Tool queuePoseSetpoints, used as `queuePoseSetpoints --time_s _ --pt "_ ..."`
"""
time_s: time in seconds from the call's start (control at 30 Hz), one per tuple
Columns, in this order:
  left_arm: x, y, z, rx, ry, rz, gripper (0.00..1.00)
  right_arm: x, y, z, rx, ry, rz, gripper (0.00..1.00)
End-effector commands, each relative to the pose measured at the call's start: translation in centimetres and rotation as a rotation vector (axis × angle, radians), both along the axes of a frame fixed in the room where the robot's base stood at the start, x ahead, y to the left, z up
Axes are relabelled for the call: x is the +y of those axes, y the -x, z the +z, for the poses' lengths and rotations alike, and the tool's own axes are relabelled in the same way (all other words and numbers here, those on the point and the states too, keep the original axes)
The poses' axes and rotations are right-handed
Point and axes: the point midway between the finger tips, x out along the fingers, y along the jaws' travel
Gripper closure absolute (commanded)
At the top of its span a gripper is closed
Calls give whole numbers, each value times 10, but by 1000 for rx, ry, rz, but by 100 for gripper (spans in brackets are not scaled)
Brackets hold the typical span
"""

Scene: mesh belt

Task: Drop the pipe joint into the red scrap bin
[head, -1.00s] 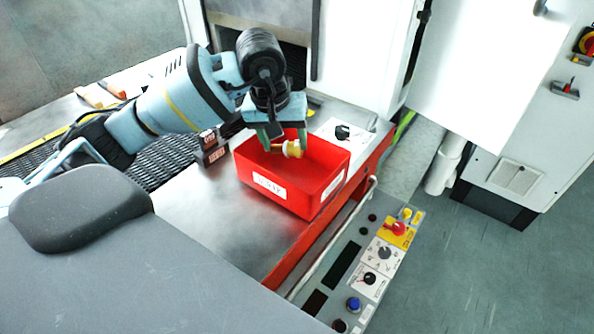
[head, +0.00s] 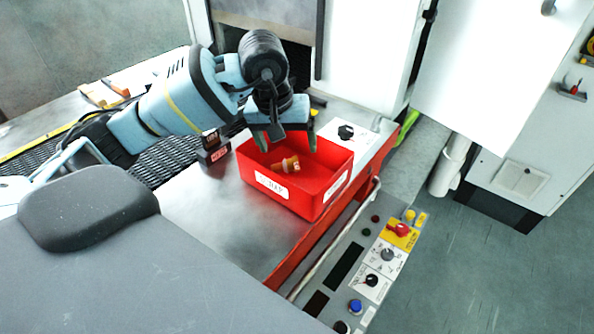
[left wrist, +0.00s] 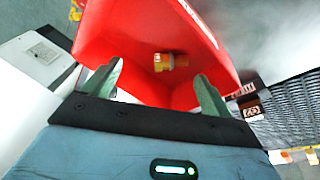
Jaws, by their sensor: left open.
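The pipe joint (head: 286,165), a small yellow-brass fitting, is inside the red scrap bin (head: 300,196) in the head view. It also shows in the left wrist view (left wrist: 168,62), blurred, between and beyond the fingertips, against the red inside of the bin (left wrist: 120,30). I cannot tell whether it touches the bin floor. My left gripper (head: 287,142) is open and empty above the bin, its two green fingers spread apart from the joint. The fingers also show in the left wrist view (left wrist: 155,85). My right gripper is not in view.
The bin stands on a metal table (head: 205,215). A control panel (head: 365,265) with knobs and buttons runs along the front right. A dark mesh belt (head: 165,160) and small dark blocks (head: 213,147) lie left of the bin. A white cabinet stands at right.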

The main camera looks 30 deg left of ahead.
Motion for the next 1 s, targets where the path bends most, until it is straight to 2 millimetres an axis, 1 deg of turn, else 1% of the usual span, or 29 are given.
queuePoseSetpoints --time_s 0.3,0.4,0.5,0.63,1.0 --pt "2 11 48 -5 -1 -1 15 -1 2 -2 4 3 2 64" --pt "3 14 60 -4 -1 0 15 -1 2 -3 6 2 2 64" --pt "3 15 68 -4 0 1 15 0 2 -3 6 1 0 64" --pt "3 17 71 -2 0 1 15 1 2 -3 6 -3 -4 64" --pt "3 17 71 -2 0 0 15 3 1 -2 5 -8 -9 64"
